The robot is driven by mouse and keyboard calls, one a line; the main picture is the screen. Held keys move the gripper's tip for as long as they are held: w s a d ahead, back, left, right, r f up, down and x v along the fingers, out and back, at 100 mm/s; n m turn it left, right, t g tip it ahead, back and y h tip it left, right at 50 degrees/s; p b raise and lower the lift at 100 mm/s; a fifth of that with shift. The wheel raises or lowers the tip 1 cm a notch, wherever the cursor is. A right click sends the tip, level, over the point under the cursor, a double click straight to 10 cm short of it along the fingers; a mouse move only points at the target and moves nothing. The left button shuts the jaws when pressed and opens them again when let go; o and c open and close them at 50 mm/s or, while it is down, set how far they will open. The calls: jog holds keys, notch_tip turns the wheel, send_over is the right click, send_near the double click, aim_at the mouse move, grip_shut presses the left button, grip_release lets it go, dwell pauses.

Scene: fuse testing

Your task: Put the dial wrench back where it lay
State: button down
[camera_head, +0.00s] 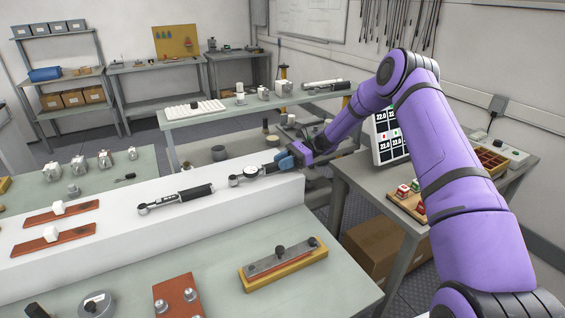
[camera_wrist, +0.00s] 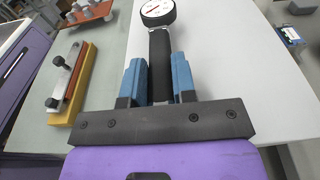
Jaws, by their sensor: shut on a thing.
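The dial wrench has a round white dial (camera_head: 236,181) and a black handle (camera_wrist: 160,62). My gripper (camera_head: 284,162) is shut on that handle near the right end of the white raised slab (camera_head: 110,210). In the wrist view the handle lies between the blue fingers (camera_wrist: 160,80), with the dial (camera_wrist: 157,12) pointing away from me. The wrench lies roughly level, at or just above the slab; I cannot tell whether it touches. A second wrench (camera_head: 175,199) with a black grip lies on the slab to the left of the dial.
A yellow-based fixture (camera_head: 284,262) stands on the front green table. Red strips with white blocks (camera_head: 54,234) lie at the slab's left. A display panel (camera_head: 390,135) stands on the right table. The slab between the second wrench and the red strips is clear.

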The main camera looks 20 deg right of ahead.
jog(key=shift+f, duration=0.1)
dwell(0.3)
jog(key=c, duration=0.8)
grip_release()
jog(key=shift+c, duration=0.2)
jog(key=shift+f, duration=0.1)
jog(key=shift+d, duration=0.1)
jog(key=v, duration=1)
jog(key=shift+d+r, duration=0.2)
jog(key=shift+d, duration=0.1)
jog(key=shift+w, duration=0.15)
jog(key=shift+r, duration=0.1)
